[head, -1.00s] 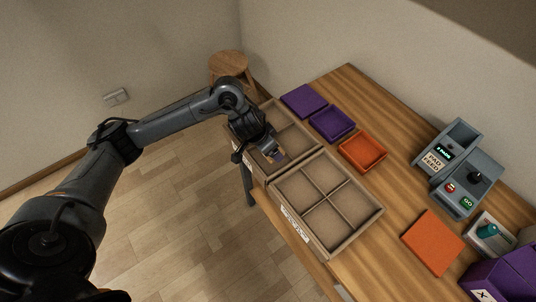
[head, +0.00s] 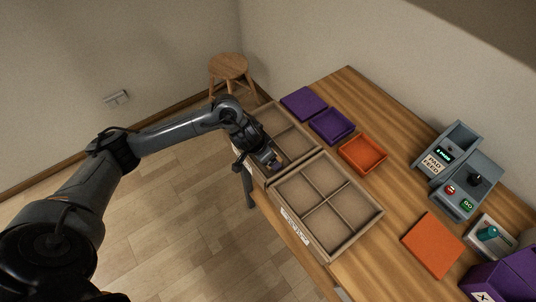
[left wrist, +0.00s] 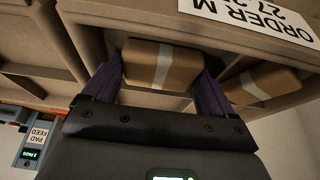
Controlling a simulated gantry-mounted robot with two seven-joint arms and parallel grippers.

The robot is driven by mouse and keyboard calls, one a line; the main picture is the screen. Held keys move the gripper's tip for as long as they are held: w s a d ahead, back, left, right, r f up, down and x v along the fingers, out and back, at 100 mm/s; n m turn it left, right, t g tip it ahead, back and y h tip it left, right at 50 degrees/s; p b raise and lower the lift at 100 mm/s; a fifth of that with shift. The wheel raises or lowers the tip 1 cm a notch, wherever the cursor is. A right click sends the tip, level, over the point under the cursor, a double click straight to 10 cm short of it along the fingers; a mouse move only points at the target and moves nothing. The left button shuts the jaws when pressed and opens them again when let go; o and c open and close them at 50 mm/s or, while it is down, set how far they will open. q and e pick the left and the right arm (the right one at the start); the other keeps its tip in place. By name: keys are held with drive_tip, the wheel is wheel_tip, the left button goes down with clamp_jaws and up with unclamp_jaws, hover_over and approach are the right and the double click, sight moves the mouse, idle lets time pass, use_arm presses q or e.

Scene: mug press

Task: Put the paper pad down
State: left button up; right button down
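A brown paper pad (left wrist: 162,66) with a white band sits between the two purple fingers of my left gripper (left wrist: 157,88), which appear to press on its sides. The left wrist view shows it down inside a compartment of a cardboard-coloured tray. In the head view my left gripper (head: 274,162) points down into the near part of the farther divided tray (head: 262,118), and the arm hides much of that compartment. A second banded brown pad (left wrist: 262,86) lies to the right in the left wrist view. My right gripper is not in view.
A nearer tray (head: 327,205) has empty compartments. Purple (head: 332,124) and orange (head: 363,153) open boxes stand behind the trays. A grey pad feed machine (head: 462,170) and an orange slab (head: 432,244) are at the right. Wooden table between is clear.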

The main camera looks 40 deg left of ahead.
use_arm(q)
drive_tip(key=shift+o, duration=0.9)
drive_tip(key=shift+r, duration=0.1)
drive_tip(key=shift+r, duration=0.2)
drive_tip(key=d+p+v, duration=0.1)
drive_tip(key=p+v, duration=0.1)
drive_tip(key=v, duration=0.9)
drive_tip(key=s+d+f+m+t+h, duration=0.2)
drive_tip(key=d+m+t+h, duration=0.15)
drive_tip(key=d, duration=1.55)
drive_tip(key=s+a+f+n+g+y, duration=0.2)
drive_tip(key=s+a+f, duration=0.1)
drive_tip(key=s, duration=0.5)
drive_tip(key=s+a+f+n+g+y, duration=0.2)
drive_tip(key=s+a+f, duration=0.2)
drive_tip(key=s, duration=0.5)
drive_tip(key=shift+a, duration=0.75)
